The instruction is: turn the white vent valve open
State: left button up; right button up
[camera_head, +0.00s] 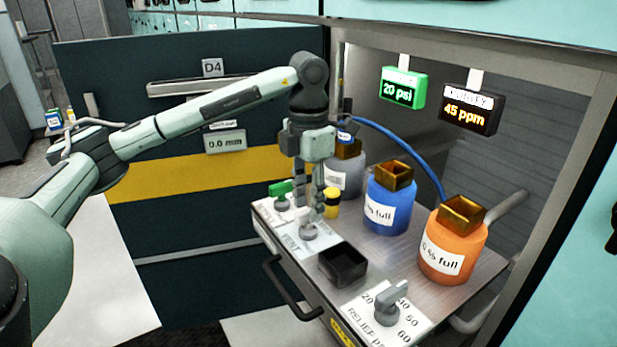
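The white vent valve (308,233) is on the metal bench top, beside a plate lettered VENT (291,243). Its round grey base shows; its handle is mostly hidden behind my gripper's fingers. My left gripper (311,207) points straight down directly over the valve, its fingertips at or just above it. The fingers look close together, but I cannot tell whether they grip the handle or whether they touch it. My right gripper is not in view.
A green-handled valve (280,190) and a yellow-capped item (331,203) stand close to the gripper. Grey (344,172), blue (388,207) and orange (451,250) bottles stand behind. A black open box (343,264) and a relief knob (388,303) are nearer. Displays read 20 psi (403,88) and 45 ppm (468,110).

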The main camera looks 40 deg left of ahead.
pick_arm(q)
notch_tip(320, 180, up, 11)
dwell(0.4)
dwell(0.4)
